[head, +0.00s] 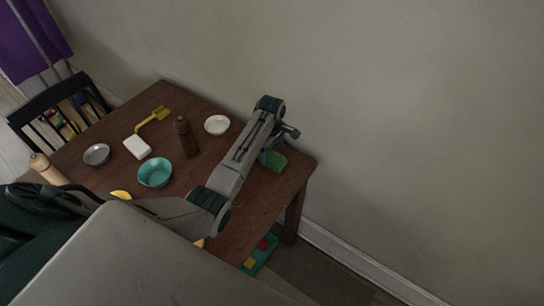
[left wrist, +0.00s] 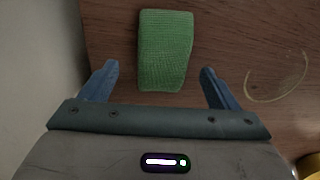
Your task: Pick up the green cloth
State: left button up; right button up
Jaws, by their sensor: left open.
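The green cloth (left wrist: 165,50) lies flat on the wooden table, a folded rectangle with a woven texture. In the left wrist view it shows at the top middle, ahead of and between the two blue fingers of my left gripper (left wrist: 160,85). The fingers are spread wide and hold nothing. In the head view the cloth (head: 275,161) shows at the table's right end, partly hidden by my left arm and gripper (head: 268,152). My right gripper is not in view.
The table (head: 250,215) also holds a teal bowl (head: 155,173), a dark brown bottle (head: 186,137), a white dish (head: 217,125), a white block (head: 137,147), a yellow tool (head: 152,119) and a grey bowl (head: 96,154). A wall stands close behind the table.

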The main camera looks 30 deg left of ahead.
pick_arm(q)
jog(key=shift+s+f, duration=0.1)
jog(key=shift+f, duration=1.15)
jog(key=shift+c, duration=0.9)
jog(key=c, duration=0.9)
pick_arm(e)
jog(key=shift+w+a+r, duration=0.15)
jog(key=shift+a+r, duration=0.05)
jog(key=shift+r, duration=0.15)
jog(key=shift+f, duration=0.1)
